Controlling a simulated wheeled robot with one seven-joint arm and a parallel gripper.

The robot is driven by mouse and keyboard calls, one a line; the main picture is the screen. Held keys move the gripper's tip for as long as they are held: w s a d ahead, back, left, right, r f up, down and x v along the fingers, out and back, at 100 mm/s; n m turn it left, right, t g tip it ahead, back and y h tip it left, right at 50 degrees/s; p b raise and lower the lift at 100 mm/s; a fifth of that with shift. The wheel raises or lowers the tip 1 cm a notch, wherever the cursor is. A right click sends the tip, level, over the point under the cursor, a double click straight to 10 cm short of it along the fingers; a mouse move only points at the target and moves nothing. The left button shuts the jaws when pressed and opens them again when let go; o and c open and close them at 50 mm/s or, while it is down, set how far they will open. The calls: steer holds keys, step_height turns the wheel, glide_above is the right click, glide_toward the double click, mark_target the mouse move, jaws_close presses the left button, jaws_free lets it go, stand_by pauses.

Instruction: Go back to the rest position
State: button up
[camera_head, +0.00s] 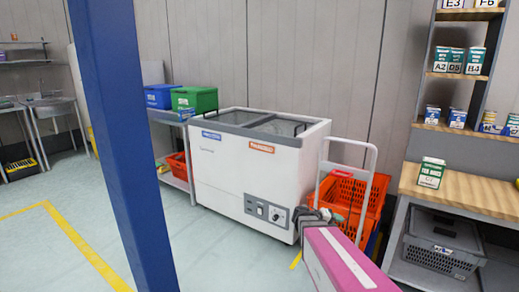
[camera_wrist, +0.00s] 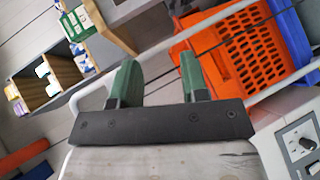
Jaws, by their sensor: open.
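My gripper (camera_wrist: 157,76) shows in the wrist view with its two green fingers apart and nothing between them. In the head view, my pink and grey arm reaches in from the lower right, and my dark gripper (camera_head: 313,215) is at its far end, small and partly hidden. It appears in front of the orange totes (camera_head: 352,197) on a cart with a white handle (camera_head: 372,160). An orange tote (camera_wrist: 232,45) also shows beyond the fingers in the wrist view. I cannot tell the exact gap between gripper and cart.
A white chest freezer (camera_head: 245,170) stands left of the cart. A wooden-topped bench (camera_head: 470,190) with a green and white carton (camera_head: 431,172) and a grey crate (camera_head: 440,243) below is at right. A blue post (camera_head: 120,140) crosses the left foreground. Open floor (camera_head: 60,215) lies left.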

steer(key=s+a+f+g+y, duration=0.1)
steer(key=s+a+f+y, duration=0.2)
steer(key=s+a+y, duration=0.2)
steer(key=s+a+f+g+y, duration=0.1)
steer(key=s+a+f+y, duration=0.2)
steer(key=s+a+y, duration=0.3)
steer(key=a+y, duration=0.2)
steer(key=a, duration=0.1)
steer(key=shift+s+a+g+y, duration=0.2)
steer(key=shift+s+g+y, duration=0.1)
steer(key=shift+y, duration=0.1)
steer(key=shift+f, duration=0.1)
